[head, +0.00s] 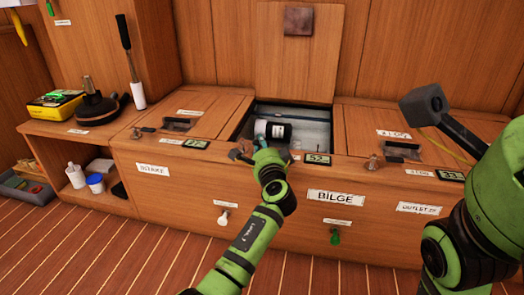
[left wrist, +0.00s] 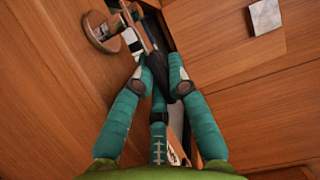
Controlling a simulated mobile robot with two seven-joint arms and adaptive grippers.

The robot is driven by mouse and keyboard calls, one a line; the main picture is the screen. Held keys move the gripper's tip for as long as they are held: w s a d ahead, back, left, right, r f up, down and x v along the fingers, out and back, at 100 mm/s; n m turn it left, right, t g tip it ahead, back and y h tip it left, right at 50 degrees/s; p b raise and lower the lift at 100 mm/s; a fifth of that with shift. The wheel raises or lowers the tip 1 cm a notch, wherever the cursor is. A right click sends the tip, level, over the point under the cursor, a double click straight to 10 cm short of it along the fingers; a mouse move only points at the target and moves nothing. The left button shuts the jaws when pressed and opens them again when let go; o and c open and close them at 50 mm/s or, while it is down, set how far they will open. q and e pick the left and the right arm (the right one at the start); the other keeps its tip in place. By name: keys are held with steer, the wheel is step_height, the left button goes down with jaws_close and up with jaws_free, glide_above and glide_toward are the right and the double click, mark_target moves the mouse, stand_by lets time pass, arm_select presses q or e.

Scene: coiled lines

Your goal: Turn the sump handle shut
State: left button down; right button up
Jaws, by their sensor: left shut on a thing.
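My left gripper (head: 262,155) is at the front edge of the open hatch in the long wooden bench, above the BILGE label (head: 337,197).
The hatch lid (head: 298,60) stands open behind the opening. A black cylinder with a white label (head: 273,131) lies inside. A small display (head: 318,159) sits to the right of the gripper. A white knob (head: 224,216) and a green knob (head: 335,236) are below.

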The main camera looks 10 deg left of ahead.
arm_select(q)
steer(key=shift+a, duration=0.1)
steer(key=c, duration=1.2)
jaws_free()
steer(key=v, duration=0.7)
steer(key=shift+s+d, duration=0.2)
